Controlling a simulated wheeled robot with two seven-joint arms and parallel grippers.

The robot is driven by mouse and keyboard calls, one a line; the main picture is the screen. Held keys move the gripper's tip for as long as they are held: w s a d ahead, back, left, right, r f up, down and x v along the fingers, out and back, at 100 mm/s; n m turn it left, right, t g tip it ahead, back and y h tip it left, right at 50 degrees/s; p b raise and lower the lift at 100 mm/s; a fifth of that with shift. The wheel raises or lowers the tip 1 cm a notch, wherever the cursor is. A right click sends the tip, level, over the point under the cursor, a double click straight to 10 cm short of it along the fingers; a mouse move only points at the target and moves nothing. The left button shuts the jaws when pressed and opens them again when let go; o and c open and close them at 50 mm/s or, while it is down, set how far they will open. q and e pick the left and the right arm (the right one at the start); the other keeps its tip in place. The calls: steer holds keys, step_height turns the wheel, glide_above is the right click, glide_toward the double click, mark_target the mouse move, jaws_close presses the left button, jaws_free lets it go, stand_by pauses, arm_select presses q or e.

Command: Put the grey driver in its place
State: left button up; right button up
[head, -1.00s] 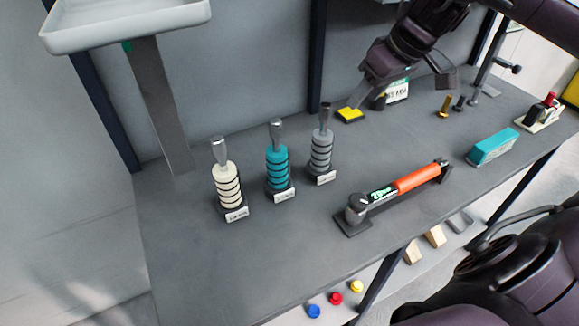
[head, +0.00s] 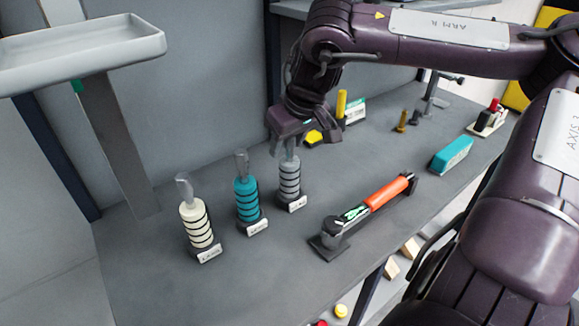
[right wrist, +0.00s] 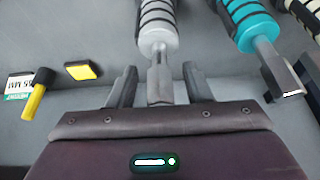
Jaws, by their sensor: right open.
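The grey driver (head: 289,177) stands upright in a small dark labelled base on the bench, with its metal shank pointing up. My right gripper (head: 287,142) is above its handle at the shank. In the right wrist view, my open fingers (right wrist: 160,72) are on either side of the driver's metal shank (right wrist: 160,85), with gaps visible at both sides. The ringed grey handle (right wrist: 157,28) lies beyond the fingertips. My left gripper is in neither view.
A teal driver (head: 247,200) and a cream driver (head: 196,224) stand left of the grey one. An orange-handled tool (head: 385,193) lies to the right. A yellow block (head: 313,137) and yellow peg (head: 340,104) are behind. Front-left bench is clear.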

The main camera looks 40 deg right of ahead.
jaws_close()
stand_by(0.3)
steer(key=shift+w+r, duration=0.1)
stand_by(1.0)
